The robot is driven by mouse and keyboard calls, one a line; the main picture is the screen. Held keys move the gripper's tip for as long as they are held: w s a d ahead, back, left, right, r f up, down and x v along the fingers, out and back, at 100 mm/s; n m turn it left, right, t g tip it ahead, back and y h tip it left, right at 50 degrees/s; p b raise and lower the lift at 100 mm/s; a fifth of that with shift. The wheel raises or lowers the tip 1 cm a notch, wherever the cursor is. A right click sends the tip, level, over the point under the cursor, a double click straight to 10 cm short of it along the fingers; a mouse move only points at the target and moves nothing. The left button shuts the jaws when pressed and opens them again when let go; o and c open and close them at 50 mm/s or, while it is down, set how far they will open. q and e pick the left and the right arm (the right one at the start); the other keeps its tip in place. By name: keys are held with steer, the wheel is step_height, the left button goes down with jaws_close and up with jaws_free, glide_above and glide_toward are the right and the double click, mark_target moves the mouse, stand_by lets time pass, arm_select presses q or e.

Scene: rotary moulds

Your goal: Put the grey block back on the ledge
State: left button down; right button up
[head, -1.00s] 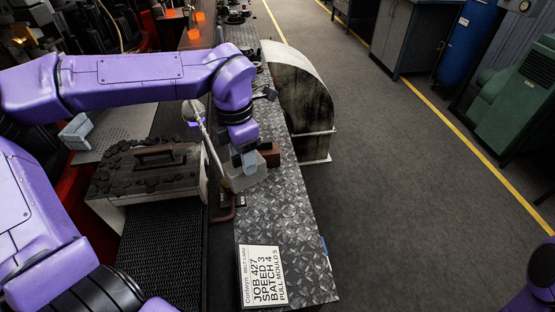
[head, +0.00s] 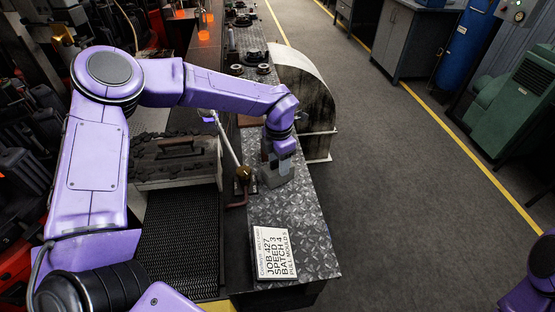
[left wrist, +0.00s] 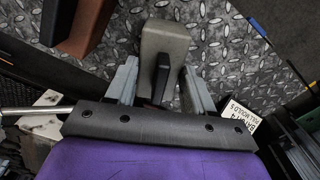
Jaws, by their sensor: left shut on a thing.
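My left gripper (head: 279,160) points down over the patterned metal ledge (head: 290,208). It is shut on the grey block (head: 280,179), which is low over the ledge, partly hidden by the fingers. I cannot tell whether its base touches the metal. In the left wrist view the grey block (left wrist: 165,45) sits with its dark grip between the fingers of my left gripper (left wrist: 158,92). The patterned ledge also shows in the wrist view (left wrist: 222,42). My right gripper is out of view.
A printed job card (head: 275,252) lies on the near ledge. A slanted rod (head: 228,150) stands left of the gripper. A brown block (left wrist: 88,25) is near the grey one in the wrist view. A stained curved housing (head: 308,95) stands behind. The floor at right is clear.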

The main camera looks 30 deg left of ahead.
arm_select(q)
steer(key=shift+w+f, duration=0.3)
steer(key=shift+w, duration=0.05)
steer(key=shift+c, duration=2.1)
jaws_free()
steer(key=shift+w+f, duration=0.1)
steer(key=shift+w, duration=0.05)
steer(key=shift+s, duration=0.3)
steer(key=shift+r, duration=0.45)
steer(key=shift+w+r, duration=0.1)
steer(key=shift+r, duration=0.2)
step_height(320, 180, up, 11)
steer(key=b, duration=0.2)
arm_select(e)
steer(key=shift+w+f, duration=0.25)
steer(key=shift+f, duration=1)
